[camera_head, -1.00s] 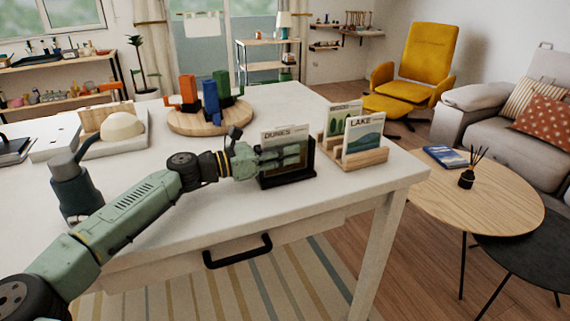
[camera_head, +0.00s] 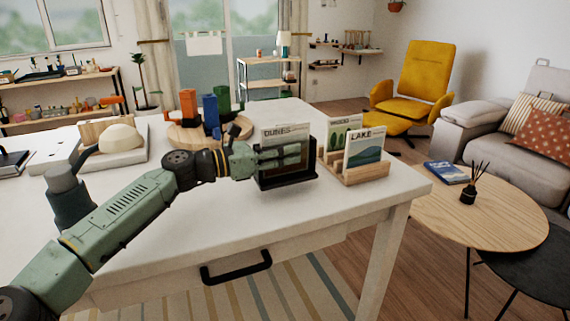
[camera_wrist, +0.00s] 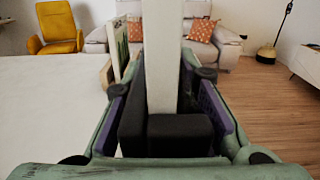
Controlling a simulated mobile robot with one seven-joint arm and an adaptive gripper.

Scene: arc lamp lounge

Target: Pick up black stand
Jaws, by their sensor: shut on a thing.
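The black stand (camera_head: 288,180) holds an upright card marked DUNES (camera_head: 272,137) and is at the right part of the white table, seemingly raised slightly above its top. My gripper (camera_head: 284,156) reaches across the front of the card from the left, its fingers closed on the stand. In the wrist view, the black stand (camera_wrist: 180,135) sits between the two finger pads of my gripper (camera_wrist: 172,110). The pale card rises from it, seen edge-on. The underside of the stand is hard to make out.
Close to its right, a wooden holder (camera_head: 372,173) bears the LAKE card (camera_head: 364,150) and another card. A round wooden board (camera_head: 180,137) with coloured pieces is behind. The white table (camera_head: 190,235) is clear in front. A round coffee table (camera_head: 500,225) stands at the right.

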